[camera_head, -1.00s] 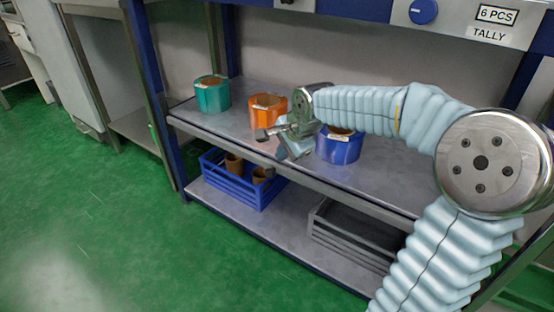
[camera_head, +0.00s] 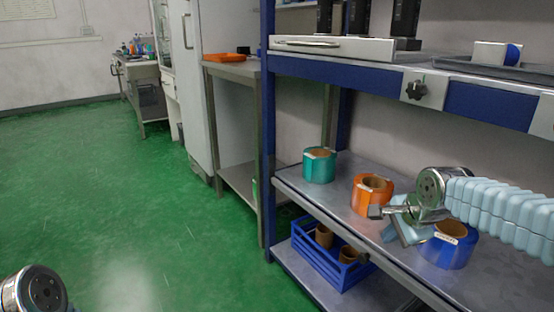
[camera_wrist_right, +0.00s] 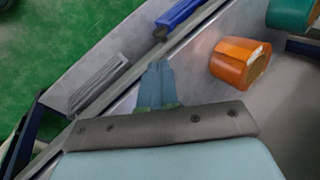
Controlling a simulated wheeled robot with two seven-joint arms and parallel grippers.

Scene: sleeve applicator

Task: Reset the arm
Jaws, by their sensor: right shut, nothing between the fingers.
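My right gripper (camera_head: 408,234) hangs over the front part of the upper shelf, between the orange roll (camera_head: 372,195) and the blue roll (camera_head: 449,245). Its light blue fingers (camera_wrist_right: 158,88) are together and empty in the right wrist view. The blue roll is partly hidden behind the right wrist in the head view. The orange roll also shows in the wrist view (camera_wrist_right: 232,64), ahead and right of the fingers, apart from them. My left gripper is out of view; only a round metal joint of my left arm shows at the lower left.
A teal roll (camera_head: 319,166) stands left of the orange one on the shelf (camera_head: 338,196). A blue crate (camera_head: 322,262) with brown cores sits below. A grey crate (camera_wrist_right: 95,88) shows in the wrist view. The shelf's blue post (camera_head: 266,130) is left. Green floor is clear.

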